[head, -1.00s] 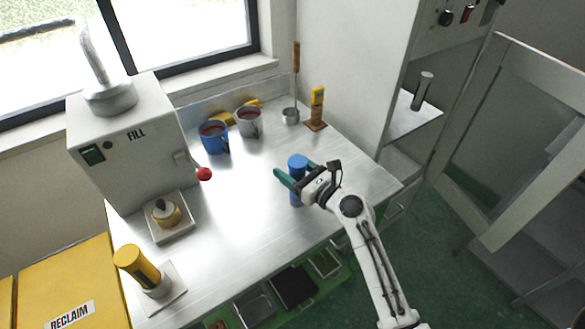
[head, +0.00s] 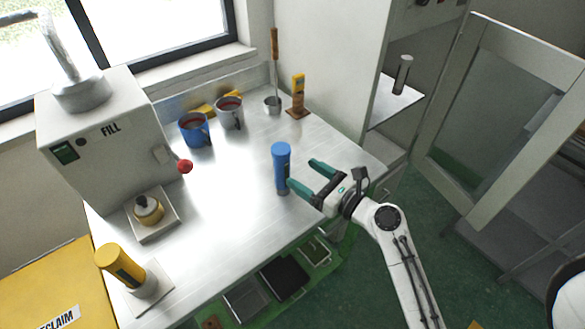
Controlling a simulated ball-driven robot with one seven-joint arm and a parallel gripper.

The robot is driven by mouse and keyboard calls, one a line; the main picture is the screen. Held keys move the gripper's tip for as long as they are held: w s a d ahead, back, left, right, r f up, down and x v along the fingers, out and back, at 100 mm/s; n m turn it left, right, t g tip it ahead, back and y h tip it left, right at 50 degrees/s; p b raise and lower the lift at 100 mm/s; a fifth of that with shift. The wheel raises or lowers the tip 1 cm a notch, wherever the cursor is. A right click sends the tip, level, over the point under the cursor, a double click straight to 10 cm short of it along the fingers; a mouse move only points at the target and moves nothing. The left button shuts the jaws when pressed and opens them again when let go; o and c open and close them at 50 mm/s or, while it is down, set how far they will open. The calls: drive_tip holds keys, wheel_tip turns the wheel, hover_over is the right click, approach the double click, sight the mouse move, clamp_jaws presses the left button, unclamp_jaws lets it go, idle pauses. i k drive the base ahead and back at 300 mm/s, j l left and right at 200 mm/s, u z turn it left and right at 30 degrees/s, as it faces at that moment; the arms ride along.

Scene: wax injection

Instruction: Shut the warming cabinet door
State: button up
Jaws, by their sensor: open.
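The warming cabinet door (head: 478,208) stands wide open at the right, a pale frame around a glass panel. The cabinet (head: 322,80) is the tall pale body behind the table, with a lit shelf (head: 384,108) showing in its opening. A grey cylinder (head: 402,74) stands upright on that shelf. My gripper (head: 302,176) is open and empty over the table's right front part, with green fingers pointing left. It is well to the left of the door and apart from it. A blue cylinder (head: 281,170) stands upright on the table just beyond the fingertips.
The metal table (head: 225,195) holds a blue mug (head: 194,130), a grey mug (head: 229,113), a ladle (head: 273,100), a yellow-topped tool on a stand (head: 298,97), the FILL machine (head: 100,140) and a yellow cylinder (head: 120,266).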

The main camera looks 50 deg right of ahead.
sight(564, 71)
drive_tip(key=z, duration=1.5)
